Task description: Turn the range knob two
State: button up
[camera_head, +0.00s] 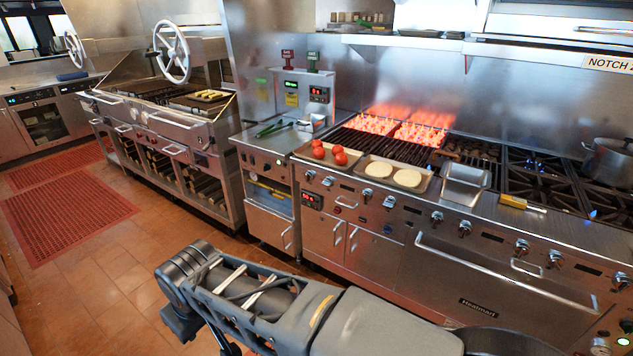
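The steel range (455,277) runs along the right side, with a row of round metal knobs on its front panel. Knobs show at the left end (310,176), under the tomatoes (328,181), in the middle (389,201), right of it (436,218) and (464,228), and further right (521,247). No readable label tells which one is knob two. My arm crosses the bottom of the view, in front of the range and apart from the knobs. My gripper is not in view.
Tomatoes (341,158) and a tray with pale round patties (408,178) sit on the range ledge. Flames (411,116) rise behind the grill. An oven handle (505,273) sticks out below the knobs. A pot (610,163) stands far right. Open tiled floor lies left.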

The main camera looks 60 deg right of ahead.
aim_at(327, 182)
jog(key=z, duration=0.7)
jog(key=i, duration=1.05)
jog(key=z, duration=0.8)
